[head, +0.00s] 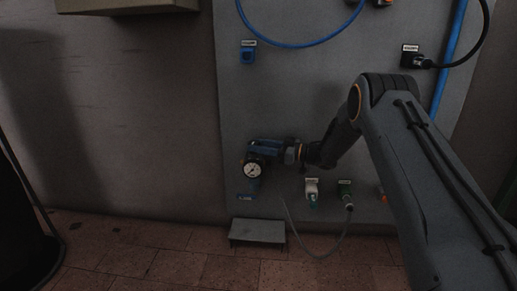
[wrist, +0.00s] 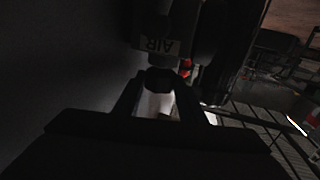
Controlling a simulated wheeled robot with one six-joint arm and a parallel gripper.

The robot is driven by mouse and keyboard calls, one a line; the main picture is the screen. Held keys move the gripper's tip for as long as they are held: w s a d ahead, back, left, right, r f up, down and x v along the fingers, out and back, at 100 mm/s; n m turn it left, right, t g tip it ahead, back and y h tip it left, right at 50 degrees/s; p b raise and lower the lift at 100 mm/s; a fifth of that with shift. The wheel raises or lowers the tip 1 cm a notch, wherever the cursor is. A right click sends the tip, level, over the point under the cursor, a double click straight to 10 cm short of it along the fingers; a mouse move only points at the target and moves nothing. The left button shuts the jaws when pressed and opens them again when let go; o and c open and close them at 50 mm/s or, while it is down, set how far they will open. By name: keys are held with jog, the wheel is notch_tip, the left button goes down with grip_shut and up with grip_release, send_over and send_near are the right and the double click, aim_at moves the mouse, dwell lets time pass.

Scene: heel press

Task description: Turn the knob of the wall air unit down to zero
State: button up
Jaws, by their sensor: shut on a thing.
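The wall air unit (head: 254,184) is low on the grey wall panel, with a round white-faced gauge (head: 253,170) on its front. My gripper (head: 268,149) reaches it from the right, at its top just above the gauge. In the wrist view my gripper (wrist: 158,98) has its two fingers on either side of a dark rounded knob (wrist: 160,80) and is shut on it. A label reading AIR (wrist: 160,45) shows upside down beyond the knob. The gauge reading is too small to tell, and my gripper hides most of the knob in the head view.
A small grey step-like box (head: 257,232) is on the tiled floor below the unit. A blue hose (head: 290,46) loops above. The wall to the left is bare.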

dwell(0.3)
jog(key=o, duration=1)
jog(key=shift+o, duration=0.2)
jog(key=p+v, duration=0.2)
jog(key=v, duration=0.5)
jog(key=shift+d, duration=0.4)
jog(key=shift+s, duration=0.1)
